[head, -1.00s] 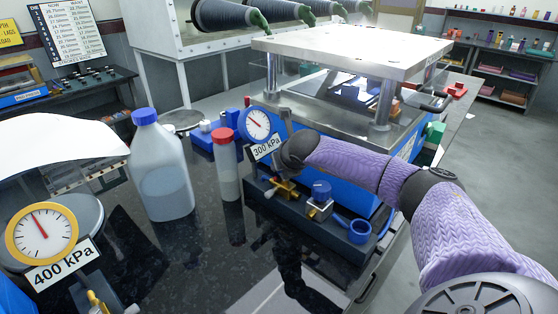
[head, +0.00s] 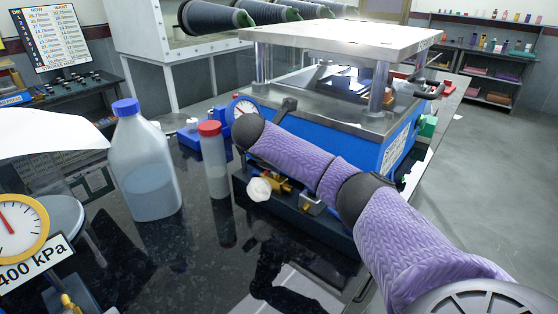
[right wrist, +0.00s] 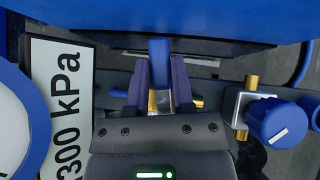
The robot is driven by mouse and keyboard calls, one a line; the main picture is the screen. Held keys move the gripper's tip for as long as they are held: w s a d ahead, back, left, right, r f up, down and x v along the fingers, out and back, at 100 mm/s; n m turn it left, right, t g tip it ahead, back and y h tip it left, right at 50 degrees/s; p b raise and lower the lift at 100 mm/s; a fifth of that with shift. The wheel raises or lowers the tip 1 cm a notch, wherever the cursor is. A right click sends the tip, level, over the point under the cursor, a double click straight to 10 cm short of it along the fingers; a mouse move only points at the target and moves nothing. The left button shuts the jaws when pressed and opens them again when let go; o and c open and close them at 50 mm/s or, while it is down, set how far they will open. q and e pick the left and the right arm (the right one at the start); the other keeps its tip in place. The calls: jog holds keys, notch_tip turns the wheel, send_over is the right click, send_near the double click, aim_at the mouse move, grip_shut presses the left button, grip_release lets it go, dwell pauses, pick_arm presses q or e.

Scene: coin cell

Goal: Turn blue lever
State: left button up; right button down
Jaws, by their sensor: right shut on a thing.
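In the right wrist view the blue lever (right wrist: 159,50) stands upright between the two dark fingers of my right gripper (right wrist: 160,75), which is shut on it. A brass fitting (right wrist: 197,102) shows beside the fingers. A round blue knob (right wrist: 281,122) with a white line is to the right, apart from the gripper. The "300 kPa" plate (right wrist: 62,110) is to the left, next to a blue-rimmed gauge (right wrist: 36,105). In the head view my purple-sleeved right arm hides the lever and the gripper. My left gripper is not in view.
The blue press (head: 397,152) with its pale top plate (head: 340,40) stands behind my right arm. A blue-capped bottle (head: 148,170) and a red-capped tube (head: 213,165) stand left of the arm. A "400 kPa" gauge (head: 18,228) is at the left edge.

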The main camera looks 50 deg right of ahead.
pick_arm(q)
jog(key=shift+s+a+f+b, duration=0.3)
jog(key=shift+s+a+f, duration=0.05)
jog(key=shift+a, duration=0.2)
pick_arm(e)
jog(key=shift+s+m+g, duration=0.2)
jog(key=shift+m+g, duration=0.6)
jog(key=shift+m, duration=0.2)
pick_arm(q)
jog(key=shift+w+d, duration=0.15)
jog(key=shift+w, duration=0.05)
pick_arm(e)
jog(key=shift+c, duration=2.4)
grip_release()
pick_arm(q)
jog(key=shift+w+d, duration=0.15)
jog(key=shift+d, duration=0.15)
